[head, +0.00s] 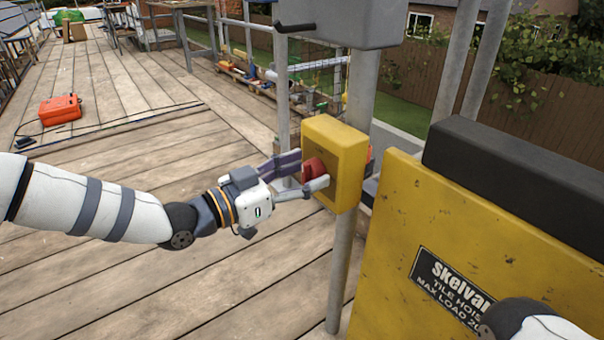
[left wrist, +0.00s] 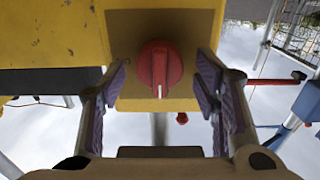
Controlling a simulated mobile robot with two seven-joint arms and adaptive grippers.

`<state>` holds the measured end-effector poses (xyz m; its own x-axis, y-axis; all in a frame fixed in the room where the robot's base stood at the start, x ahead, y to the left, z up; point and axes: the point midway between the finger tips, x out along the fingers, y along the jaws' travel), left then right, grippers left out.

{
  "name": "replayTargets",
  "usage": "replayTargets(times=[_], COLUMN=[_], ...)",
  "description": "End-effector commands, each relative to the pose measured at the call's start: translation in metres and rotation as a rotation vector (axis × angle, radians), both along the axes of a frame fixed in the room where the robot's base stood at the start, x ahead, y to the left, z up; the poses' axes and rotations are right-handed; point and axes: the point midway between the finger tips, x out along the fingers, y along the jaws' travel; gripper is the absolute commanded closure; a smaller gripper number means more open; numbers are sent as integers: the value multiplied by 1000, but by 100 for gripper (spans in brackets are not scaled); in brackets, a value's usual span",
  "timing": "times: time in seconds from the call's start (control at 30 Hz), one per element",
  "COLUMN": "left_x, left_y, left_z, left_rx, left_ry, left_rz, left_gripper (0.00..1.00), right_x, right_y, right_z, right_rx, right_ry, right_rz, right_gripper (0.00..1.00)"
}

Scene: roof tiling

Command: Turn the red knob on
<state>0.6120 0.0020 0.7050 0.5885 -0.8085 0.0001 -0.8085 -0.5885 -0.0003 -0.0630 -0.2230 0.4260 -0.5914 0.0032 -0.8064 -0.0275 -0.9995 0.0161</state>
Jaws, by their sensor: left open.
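The red knob (head: 314,169) is on the front face of a yellow box (head: 345,160) fixed to a grey post. In the left wrist view the red knob (left wrist: 160,66) shows a white mark pointing down in the picture, and the yellow box (left wrist: 207,20) lies behind it. My left gripper (head: 303,172) is open at the box face. Its fingers, also in the left wrist view (left wrist: 162,85), stand on either side of the knob, with a visible gap on both sides. My right gripper is out of view; only part of my right arm shows at the lower right.
A yellow hoist panel (head: 430,245) with a black top bar (head: 520,180) stands to the right of the box. A grey housing (head: 340,20) hangs above. An orange case (head: 60,109) lies on the wooden deck at the left. The deck left of the post is mostly clear.

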Motion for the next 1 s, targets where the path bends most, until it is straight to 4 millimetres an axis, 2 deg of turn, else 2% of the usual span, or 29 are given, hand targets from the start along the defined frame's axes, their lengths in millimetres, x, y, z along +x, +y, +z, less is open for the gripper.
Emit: replayTargets(times=[0.07, 0.27, 0.3, 0.67, 1.0], left_x=[0, 0, 0, 0, -2], left_y=[0, 0, 0, 0, -1], left_z=[0, 0, 0, 1, 3], left_rx=[0, 0, 0, 37, 192], left_ry=[0, 0, 0, -49, -266], left_rz=[0, 0, 0, 0, -2], left_gripper=[44, 89, 91, 91, 91], right_x=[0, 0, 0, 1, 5], right_y=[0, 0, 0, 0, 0], right_z=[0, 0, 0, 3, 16], right_rx=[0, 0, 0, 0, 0], right_ry=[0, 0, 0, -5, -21], right_rz=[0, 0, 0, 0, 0], right_gripper=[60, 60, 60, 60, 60])
